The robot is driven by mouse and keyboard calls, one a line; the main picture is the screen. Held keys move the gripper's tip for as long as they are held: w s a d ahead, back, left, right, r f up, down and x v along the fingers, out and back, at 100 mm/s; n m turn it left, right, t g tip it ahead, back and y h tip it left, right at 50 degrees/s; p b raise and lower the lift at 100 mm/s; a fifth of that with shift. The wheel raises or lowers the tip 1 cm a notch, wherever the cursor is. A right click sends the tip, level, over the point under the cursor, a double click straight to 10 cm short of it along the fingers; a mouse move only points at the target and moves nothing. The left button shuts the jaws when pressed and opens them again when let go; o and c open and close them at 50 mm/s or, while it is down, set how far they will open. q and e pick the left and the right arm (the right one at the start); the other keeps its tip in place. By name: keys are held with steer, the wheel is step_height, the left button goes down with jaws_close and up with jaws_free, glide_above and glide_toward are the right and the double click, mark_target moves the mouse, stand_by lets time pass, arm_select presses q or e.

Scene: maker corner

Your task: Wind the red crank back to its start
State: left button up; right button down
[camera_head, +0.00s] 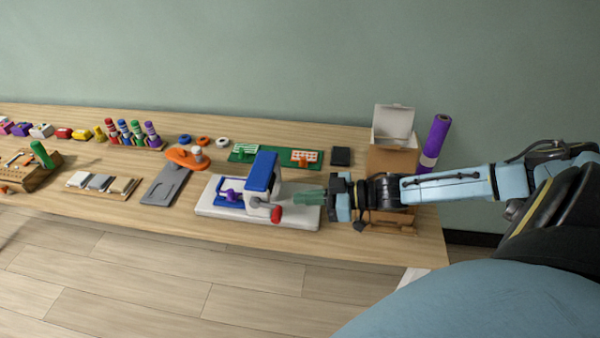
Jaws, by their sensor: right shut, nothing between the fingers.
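The red crank (276,214) shows as a red knob at the front of a small machine with a white base (215,210). The machine has a white upright and a tilted blue top (262,172). A purple part (231,195) sits on its blue bed at the left. My right gripper (299,196) reaches in from the right, just right of the upright and a little behind the red knob. Its greenish fingers are shut and empty, apart from the knob in the picture. My left gripper is out of view.
A grey plate with an orange clamp (185,157) lies left of the machine. Green boards (277,158) lie behind it. A cardboard box (392,158) and a purple roll (434,143) stand behind my right arm. The table front before the machine is clear.

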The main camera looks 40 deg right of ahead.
glide_above(280, 214)
steer(key=x, duration=0.2)
steer(key=f, duration=0.2)
steer(key=s+f, duration=0.1)
steer(key=d+f+b, duration=0.1)
steer(key=shift+s+f, duration=0.2)
steer(key=shift+s+d+f, duration=0.1)
steer(key=shift+d+f, duration=0.05)
steer(key=shift+f, duration=0.1)
